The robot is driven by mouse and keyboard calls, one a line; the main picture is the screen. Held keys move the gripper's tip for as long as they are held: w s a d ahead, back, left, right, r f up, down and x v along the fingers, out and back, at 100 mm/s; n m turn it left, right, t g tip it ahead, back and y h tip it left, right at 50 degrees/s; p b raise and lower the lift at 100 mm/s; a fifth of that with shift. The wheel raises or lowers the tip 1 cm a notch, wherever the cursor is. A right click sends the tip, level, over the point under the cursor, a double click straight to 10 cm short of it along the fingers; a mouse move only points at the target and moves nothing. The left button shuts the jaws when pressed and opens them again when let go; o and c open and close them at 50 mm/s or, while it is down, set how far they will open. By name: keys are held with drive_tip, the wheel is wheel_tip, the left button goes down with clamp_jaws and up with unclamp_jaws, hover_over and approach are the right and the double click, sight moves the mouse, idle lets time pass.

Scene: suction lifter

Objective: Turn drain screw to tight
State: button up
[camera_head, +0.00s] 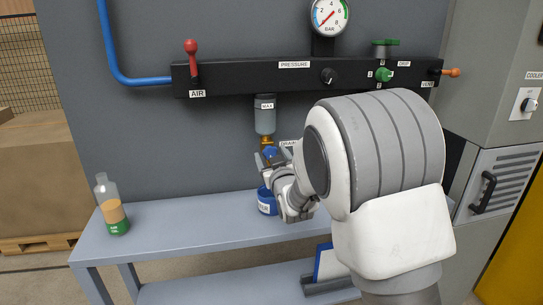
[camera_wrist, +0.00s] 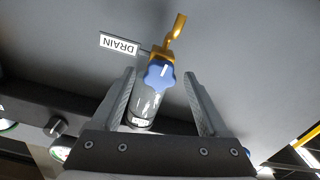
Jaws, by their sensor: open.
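The drain screw is a blue lobed knob with a white mark, and it shows in the wrist view (camera_wrist: 158,75). It sits at the end of the clear filter bowl (camera_wrist: 141,108), beside a brass outlet (camera_wrist: 175,35). In the head view the bowl (camera_head: 265,118) hangs under the black manifold, and the blue knob (camera_head: 270,153) is partly hidden by my gripper. My gripper (camera_wrist: 162,78) is open, with one finger on each side of the knob; I see gaps on both sides.
A blue container (camera_head: 266,203) stands on the grey bench (camera_head: 180,232) below the bowl. A bottle (camera_head: 112,205) stands at the bench's left end. The manifold (camera_head: 230,76) carries a red AIR lever (camera_head: 191,60), a pressure knob (camera_head: 328,76) and green valves (camera_head: 384,74).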

drive_tip(key=shift+w, duration=0.1)
clamp_jaws()
idle(0.4)
